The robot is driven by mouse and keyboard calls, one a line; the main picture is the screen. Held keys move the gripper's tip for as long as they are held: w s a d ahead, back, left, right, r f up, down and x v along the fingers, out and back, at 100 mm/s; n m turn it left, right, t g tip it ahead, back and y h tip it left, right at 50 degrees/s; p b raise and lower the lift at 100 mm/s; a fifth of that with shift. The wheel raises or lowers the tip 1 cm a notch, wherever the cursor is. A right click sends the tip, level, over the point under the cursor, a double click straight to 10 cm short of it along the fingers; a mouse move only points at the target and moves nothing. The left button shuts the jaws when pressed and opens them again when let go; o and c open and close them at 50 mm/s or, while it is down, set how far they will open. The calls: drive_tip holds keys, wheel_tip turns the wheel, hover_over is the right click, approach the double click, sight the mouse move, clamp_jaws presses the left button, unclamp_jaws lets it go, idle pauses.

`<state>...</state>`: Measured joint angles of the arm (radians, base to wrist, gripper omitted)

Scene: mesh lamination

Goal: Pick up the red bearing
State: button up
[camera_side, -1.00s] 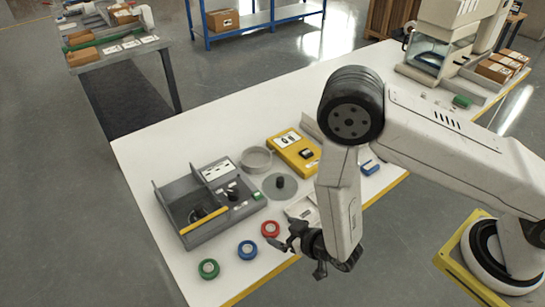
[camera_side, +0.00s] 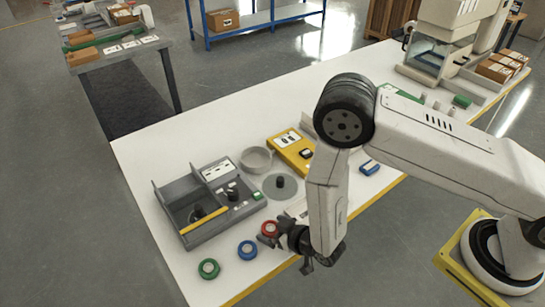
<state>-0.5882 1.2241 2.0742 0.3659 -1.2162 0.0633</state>
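The red bearing (camera_side: 269,229) is a small ring on the white table, the rightmost of a row with the blue bearing (camera_side: 247,250) and the green bearing (camera_side: 209,268). My gripper (camera_side: 281,236) is dark and sits at the red bearing's right side. Its fingers reach the bearing or overlap it in this view. I cannot tell whether they touch it, or whether they are open or shut. The red bearing's right edge is partly hidden by the gripper.
A grey tray (camera_side: 183,238) with a yellow bar stands left of the bearings. The white table (camera_side: 160,140) is clear at the back left.

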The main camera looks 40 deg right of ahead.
sight(274, 230)
drive_tip(key=c, duration=1.2)
drive_tip(key=shift+r, duration=0.15)
drive_tip(key=shift+r, duration=4.85)
